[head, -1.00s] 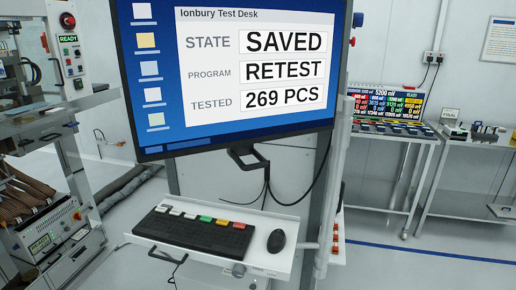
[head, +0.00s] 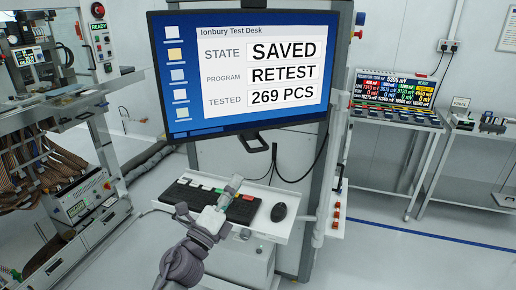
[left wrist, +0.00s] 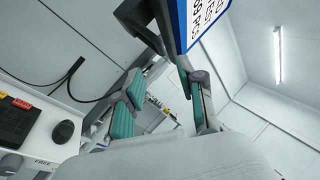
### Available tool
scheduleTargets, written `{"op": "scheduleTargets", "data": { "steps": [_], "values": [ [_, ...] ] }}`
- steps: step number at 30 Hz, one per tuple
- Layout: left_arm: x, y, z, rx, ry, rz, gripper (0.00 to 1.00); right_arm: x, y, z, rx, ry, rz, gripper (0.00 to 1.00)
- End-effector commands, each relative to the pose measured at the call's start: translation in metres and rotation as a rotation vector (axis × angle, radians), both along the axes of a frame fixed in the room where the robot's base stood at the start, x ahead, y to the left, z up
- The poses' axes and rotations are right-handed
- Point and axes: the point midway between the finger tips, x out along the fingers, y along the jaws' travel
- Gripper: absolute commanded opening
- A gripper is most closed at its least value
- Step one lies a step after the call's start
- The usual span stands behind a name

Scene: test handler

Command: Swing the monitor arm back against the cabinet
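The monitor (head: 243,125) faces me on its arm, in front of the grey cabinet (head: 306,190). A dark handle-like bracket (head: 254,146) hangs under its lower edge. The arm behind the screen is mostly hidden. My left gripper (head: 233,186) is in front of the keyboard tray, below the monitor, touching neither the screen nor the bracket. In the left wrist view, its teal-padded fingers (left wrist: 160,82) stand apart with nothing between them. The monitor's edge (left wrist: 204,22) and a dark part beside it (left wrist: 143,22) are beyond the fingertips. My right gripper is out of view.
The tray holds a keyboard (head: 240,207) and a mouse (head: 278,212). Dark cables (head: 321,155) hang beside the cabinet. A machine with brown cable bundles (head: 45,165) stands left. A bench with a display (head: 398,94) is at right. Floor is free at right.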

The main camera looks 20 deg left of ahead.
Motion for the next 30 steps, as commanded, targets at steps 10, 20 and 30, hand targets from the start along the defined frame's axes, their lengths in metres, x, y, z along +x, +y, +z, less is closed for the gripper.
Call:
{"op": "scheduleTargets", "data": {
  "steps": [10, 20, 30],
  "values": [
    [0.066, -0.016, 0.033, -0.006, 0.000, -0.002, 0.39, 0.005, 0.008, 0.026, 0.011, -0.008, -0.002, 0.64],
    [0.105, -0.024, 0.047, -0.006, 0.002, -0.001, 0.39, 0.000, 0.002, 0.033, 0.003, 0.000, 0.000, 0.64],
    [0.109, -0.025, 0.047, -0.005, 0.003, -0.002, 0.39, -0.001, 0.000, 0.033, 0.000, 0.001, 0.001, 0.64]
  ]
}}
